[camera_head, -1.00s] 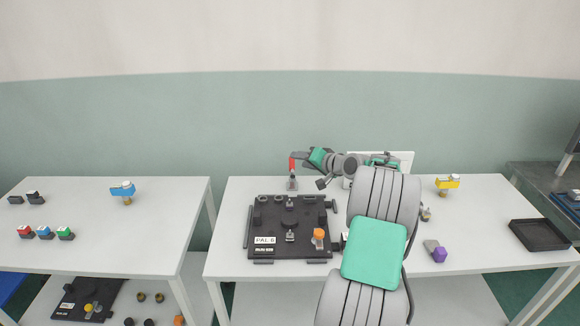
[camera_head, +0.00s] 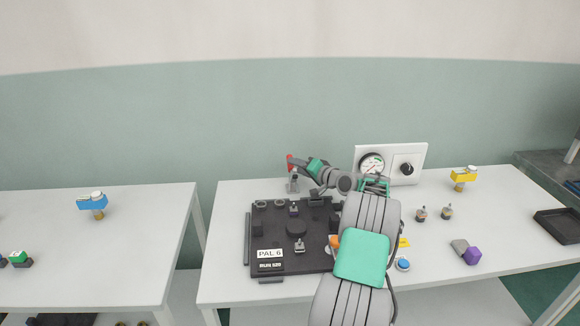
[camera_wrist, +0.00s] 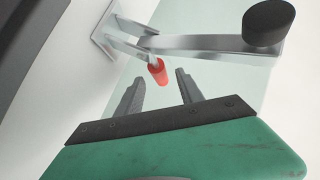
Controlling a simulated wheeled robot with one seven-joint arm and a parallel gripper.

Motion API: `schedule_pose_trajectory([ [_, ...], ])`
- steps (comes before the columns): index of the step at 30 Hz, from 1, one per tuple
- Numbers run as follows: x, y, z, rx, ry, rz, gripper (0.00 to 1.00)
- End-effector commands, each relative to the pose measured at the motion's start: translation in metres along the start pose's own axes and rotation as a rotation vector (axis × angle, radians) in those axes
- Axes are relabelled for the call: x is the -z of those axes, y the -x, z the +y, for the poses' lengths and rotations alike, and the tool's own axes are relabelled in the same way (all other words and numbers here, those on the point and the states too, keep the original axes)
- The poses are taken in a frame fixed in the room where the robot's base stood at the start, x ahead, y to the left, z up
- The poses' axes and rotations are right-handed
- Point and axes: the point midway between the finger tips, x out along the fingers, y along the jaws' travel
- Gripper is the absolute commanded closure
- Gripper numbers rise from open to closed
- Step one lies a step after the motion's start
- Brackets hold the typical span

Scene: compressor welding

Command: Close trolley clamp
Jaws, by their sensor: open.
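The trolley clamp stands at the back left of the middle table, with a red tip (camera_head: 290,161) and a small grey base (camera_head: 292,184). In the wrist view it shows as a metal bar (camera_wrist: 200,45) with a black round end (camera_wrist: 268,22), a plate at upper left and a short red-capped handle (camera_wrist: 157,71). My gripper (camera_wrist: 155,80) is open and empty, its two fingers pointing at the handle. The red cap sits at the mouth between the fingertips, with no visible contact. In the head view my gripper (camera_head: 302,165) is beside the clamp, its fingers hard to make out.
A black fixture plate (camera_head: 262,225) labelled PAL 6 lies in front of the clamp. A white panel (camera_head: 418,154) with a gauge and black knob stands behind my arm. Small parts, a yellow clamp (camera_head: 463,176) and a black tray (camera_head: 560,224) are to the right.

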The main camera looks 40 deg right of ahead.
Motion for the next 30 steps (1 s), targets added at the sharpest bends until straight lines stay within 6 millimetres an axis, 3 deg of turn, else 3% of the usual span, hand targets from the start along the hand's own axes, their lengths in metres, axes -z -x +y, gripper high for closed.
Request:
schedule_pose_trajectory([
  [6,-0.001,-0.037,0.001,-0.001,0.000,-0.002,0.56],
  [16,0.001,-0.042,0.001,-0.002,-0.001,0.001,0.57],
  [30,0.001,-0.042,0.001,-0.002,-0.001,0.001,0.95],
])
